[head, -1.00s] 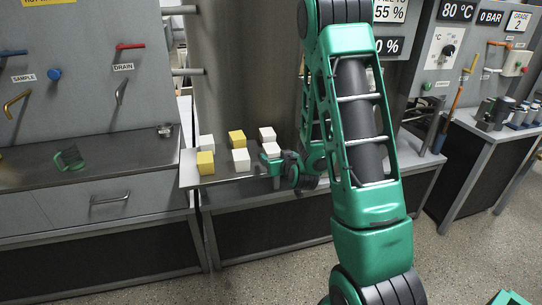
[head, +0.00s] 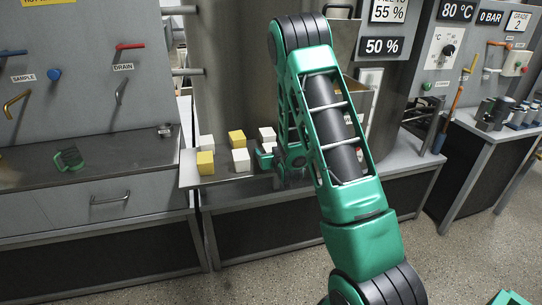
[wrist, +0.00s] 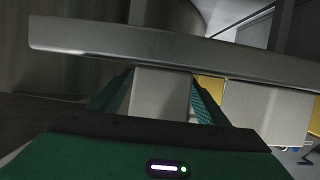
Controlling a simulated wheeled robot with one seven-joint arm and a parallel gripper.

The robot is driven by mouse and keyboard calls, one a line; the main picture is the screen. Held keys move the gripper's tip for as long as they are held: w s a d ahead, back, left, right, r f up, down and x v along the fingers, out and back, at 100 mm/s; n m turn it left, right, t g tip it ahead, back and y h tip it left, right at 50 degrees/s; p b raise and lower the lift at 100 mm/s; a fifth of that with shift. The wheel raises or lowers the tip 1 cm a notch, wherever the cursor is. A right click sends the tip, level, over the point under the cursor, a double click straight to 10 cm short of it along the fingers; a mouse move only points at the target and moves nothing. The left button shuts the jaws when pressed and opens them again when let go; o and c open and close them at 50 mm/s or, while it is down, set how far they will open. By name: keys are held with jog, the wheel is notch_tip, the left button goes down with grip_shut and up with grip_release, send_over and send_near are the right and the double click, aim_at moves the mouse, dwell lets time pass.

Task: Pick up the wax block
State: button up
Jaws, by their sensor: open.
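White and yellow blocks stand in rows on a metal shelf; the frames do not label which is wax. In the head view a yellow block (head: 205,163) and a white block (head: 241,160) are in front, with a white (head: 206,142), a yellow (head: 237,138) and a partly hidden white block (head: 267,134) behind. My gripper (head: 265,157) is at the right end of the rows, largely hidden by my arm. In the wrist view my gripper (wrist: 160,90) is open, its fingers on either side of a pale block (wrist: 160,95). I cannot tell whether they touch it.
The shelf (head: 225,174) has a raised metal edge, seen across the wrist view (wrist: 190,50). Another pale block (wrist: 265,112) and a yellow one (wrist: 210,88) are close to the right finger. A large metal tank (head: 235,70) stands behind the shelf.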

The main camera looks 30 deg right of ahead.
jog(key=shift+w+d+f, duration=0.2)
jog(key=shift+w, duration=0.35)
jog(key=c, duration=1.4)
jog(key=shift+o, duration=0.2)
jog(key=shift+r, duration=0.1)
